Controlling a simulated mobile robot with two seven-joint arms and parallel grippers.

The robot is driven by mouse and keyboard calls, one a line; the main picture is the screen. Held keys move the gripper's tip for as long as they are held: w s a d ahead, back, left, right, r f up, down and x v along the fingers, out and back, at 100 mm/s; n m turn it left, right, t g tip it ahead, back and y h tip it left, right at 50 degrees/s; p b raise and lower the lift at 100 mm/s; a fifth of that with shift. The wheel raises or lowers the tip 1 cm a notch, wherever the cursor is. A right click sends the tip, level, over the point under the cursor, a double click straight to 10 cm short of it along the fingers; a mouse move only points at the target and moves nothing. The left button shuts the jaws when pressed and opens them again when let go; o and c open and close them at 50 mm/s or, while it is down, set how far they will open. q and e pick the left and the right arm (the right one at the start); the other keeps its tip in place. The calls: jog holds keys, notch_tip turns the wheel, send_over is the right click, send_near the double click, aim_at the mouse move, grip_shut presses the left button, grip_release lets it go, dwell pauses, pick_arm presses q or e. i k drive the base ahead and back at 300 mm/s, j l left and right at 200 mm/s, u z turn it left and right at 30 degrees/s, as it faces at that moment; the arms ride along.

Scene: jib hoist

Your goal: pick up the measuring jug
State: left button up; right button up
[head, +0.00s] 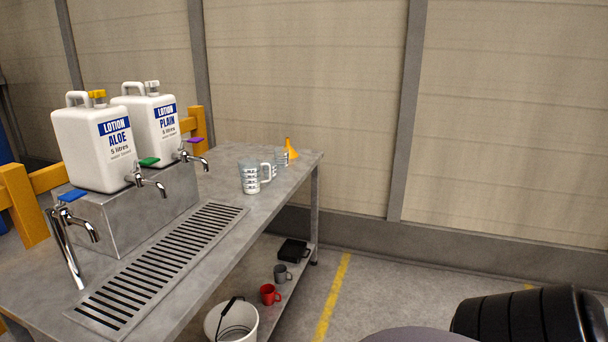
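A clear-grey measuring jug (250,178) with dark printed markings stands upright on the metal bench (222,178), near its right edge. Its handle points to the right. A smaller marked cup or jug (282,158) stands just behind it to the right, and a yellow funnel (291,150) stands behind that. Neither of my grippers shows in the head view, and nothing is touching the jug.
Two white lotion containers (92,150) stand on a metal block at left, with taps above a slotted drain grate (165,262). A white bucket (228,322), a red mug (268,293) and a grey mug (282,273) sit below. A dark ribbed shape fills the bottom right.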

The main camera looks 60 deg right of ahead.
aim_at(249, 168)
jog(key=z, duration=1.45)
jog(key=i+l+u, duration=0.1)
jog(key=u, duration=0.65)
jog(key=i+l+u, duration=0.15)
jog(key=l+u, duration=0.2)
jog(key=i+l+u, duration=0.15)
jog(key=l+u, duration=0.15)
jog(key=i+l+u, duration=0.15)
jog(key=l, duration=0.35)
jog(key=l+u, duration=0.15)
jog(key=l, duration=0.35)
jog(key=i+l+u, duration=0.1)
jog(key=l, duration=0.45)
